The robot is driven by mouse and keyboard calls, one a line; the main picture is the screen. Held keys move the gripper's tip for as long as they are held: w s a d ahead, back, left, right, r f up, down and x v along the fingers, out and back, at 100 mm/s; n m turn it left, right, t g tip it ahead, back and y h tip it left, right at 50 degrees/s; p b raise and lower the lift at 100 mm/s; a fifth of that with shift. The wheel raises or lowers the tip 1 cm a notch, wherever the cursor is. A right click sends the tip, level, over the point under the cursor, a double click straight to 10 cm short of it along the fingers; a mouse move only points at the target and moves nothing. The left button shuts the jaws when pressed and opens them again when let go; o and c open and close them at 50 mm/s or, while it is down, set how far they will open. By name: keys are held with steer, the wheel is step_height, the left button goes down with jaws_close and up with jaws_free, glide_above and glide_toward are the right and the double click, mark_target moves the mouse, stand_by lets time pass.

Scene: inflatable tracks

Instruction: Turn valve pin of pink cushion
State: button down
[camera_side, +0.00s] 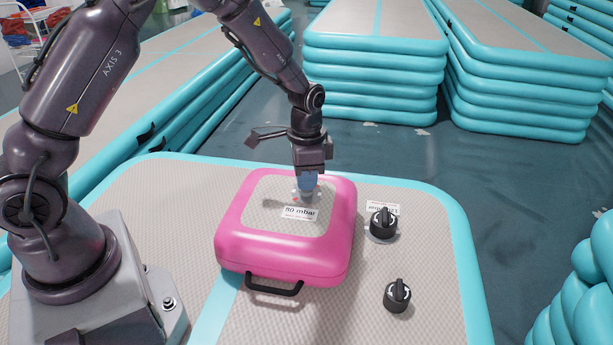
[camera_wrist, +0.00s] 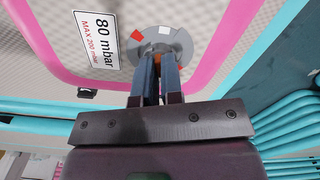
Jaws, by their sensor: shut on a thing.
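The pink cushion (camera_side: 335,250) has a grey top and a black handle, and lies flat on the grey and teal mat. Its valve is a round grey disc (camera_wrist: 178,42) with a red mark and a white mark, beside the 80 mbar label. My gripper (camera_side: 307,190) points down at the valve from above. In the wrist view my gripper (camera_wrist: 158,66) has its blue fingers close together over the disc, shut on the valve pin. A sliver of orange-brown (camera_wrist: 157,58) shows between the fingers; the rest of the pin is hidden.
Two black knobs (camera_side: 383,223) and (camera_side: 397,295) stand on the mat right of the cushion, the farther one by a label. The mat (camera_side: 440,270) is otherwise clear there. Stacked teal-edged tracks (camera_side: 375,70) stand behind, and more lie at the right edge.

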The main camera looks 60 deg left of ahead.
steer(key=n, duration=0.6)
steer(key=shift+n, duration=0.3)
steer(key=n, duration=0.6)
